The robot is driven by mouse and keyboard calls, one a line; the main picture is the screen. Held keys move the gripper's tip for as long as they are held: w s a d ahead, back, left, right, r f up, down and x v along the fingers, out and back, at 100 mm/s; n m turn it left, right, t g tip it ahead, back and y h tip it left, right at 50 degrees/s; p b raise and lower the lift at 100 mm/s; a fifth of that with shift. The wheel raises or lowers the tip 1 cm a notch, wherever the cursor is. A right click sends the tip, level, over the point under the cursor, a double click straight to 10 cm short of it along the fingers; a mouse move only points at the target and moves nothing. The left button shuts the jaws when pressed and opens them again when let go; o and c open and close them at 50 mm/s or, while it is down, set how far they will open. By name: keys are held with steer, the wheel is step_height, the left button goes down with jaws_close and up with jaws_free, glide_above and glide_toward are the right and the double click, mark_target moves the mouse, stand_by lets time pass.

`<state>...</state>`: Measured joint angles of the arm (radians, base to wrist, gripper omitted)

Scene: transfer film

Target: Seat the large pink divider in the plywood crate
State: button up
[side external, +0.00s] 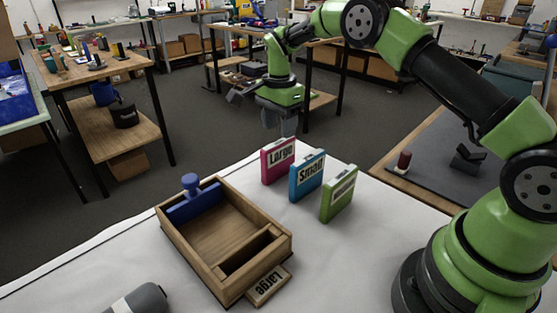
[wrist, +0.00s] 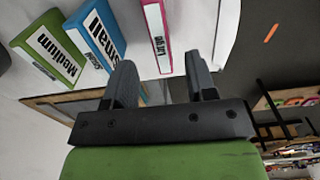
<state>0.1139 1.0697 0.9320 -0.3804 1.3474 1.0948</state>
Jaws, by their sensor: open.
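The pink divider (side external: 278,163), labelled "Large", stands upright on the white table at the back of a row of three. My gripper (side external: 285,128) is just above it, pointing down, open. In the wrist view the pink divider (wrist: 155,35) shows beyond and between the spread fingers of my gripper (wrist: 162,80); I cannot tell whether they touch it. The plywood crate (side external: 215,236) sits to the left and nearer. It has a narrow compartment at its near end and a wooden "Large" tag (side external: 269,286) outside it. A blue knobbed piece (side external: 193,203) stands at its far end.
A blue "Small" divider (side external: 307,176) and a green divider (side external: 339,193) stand beside the pink one; the green (wrist: 50,50) reads "Medium" in the wrist view. A dark grey cylindrical object (side external: 140,300) lies at the near edge. White table is clear between crate and dividers.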

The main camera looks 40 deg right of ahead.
mark_target(278, 143)
step_height(278, 143, down, 7)
steer(key=shift+a+f, duration=0.1)
steer(key=shift+f, duration=0.1)
jaws_close()
stand_by(0.3)
